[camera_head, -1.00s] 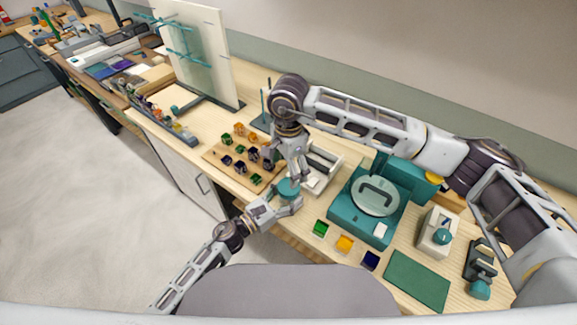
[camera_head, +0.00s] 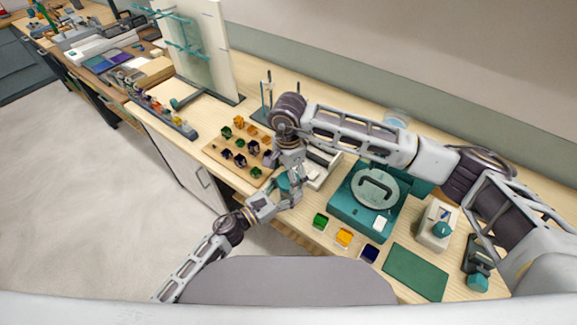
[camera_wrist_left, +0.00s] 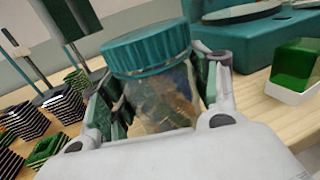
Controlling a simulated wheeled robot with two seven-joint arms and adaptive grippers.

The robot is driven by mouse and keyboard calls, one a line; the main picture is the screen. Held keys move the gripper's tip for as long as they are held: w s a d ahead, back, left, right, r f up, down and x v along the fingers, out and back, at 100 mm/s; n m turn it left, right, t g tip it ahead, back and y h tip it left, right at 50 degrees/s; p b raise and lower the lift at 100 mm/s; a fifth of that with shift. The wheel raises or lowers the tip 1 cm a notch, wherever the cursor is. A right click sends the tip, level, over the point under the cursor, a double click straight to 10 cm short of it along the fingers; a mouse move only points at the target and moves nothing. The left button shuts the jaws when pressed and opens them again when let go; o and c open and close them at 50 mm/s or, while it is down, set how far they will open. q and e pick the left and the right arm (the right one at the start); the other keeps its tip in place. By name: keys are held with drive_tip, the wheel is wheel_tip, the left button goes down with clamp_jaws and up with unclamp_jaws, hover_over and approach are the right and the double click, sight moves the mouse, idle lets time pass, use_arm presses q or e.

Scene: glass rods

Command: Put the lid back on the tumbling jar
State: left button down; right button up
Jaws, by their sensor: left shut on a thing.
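The tumbling jar (camera_wrist_left: 158,98) is clear with brownish contents and stands between the fingers of my left gripper (camera_wrist_left: 160,95), which is shut on it. Its ribbed teal lid (camera_wrist_left: 148,48) sits over the mouth; whether it is fastened I cannot tell. In the head view the teal lid (camera_head: 283,183) shows partly between the two hands. My left gripper (camera_head: 288,192) reaches in from the lower left. My right gripper (camera_head: 294,172) is right beside and above the lid; its fingers are partly hidden, and I cannot tell whether they touch it.
A wooden board (camera_head: 213,151) with several coloured glass pieces lies left of the hands. A teal machine (camera_head: 350,209) with a round plate stands to the right. Green, orange and dark blue trays (camera_head: 344,237) line the front edge, beside a green mat (camera_head: 415,272).

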drive_tip(key=shift+f, duration=0.95)
drive_tip(key=c, duration=1)
drive_tip(key=shift+m, duration=2.3)
drive_tip(key=shift+c, duration=0.2)
drive_tip(key=m, duration=0.4)
drive_tip(key=shift+w, duration=0.1)
drive_tip(key=o, duration=1.1)
drive_tip(key=shift+r, duration=2.25)
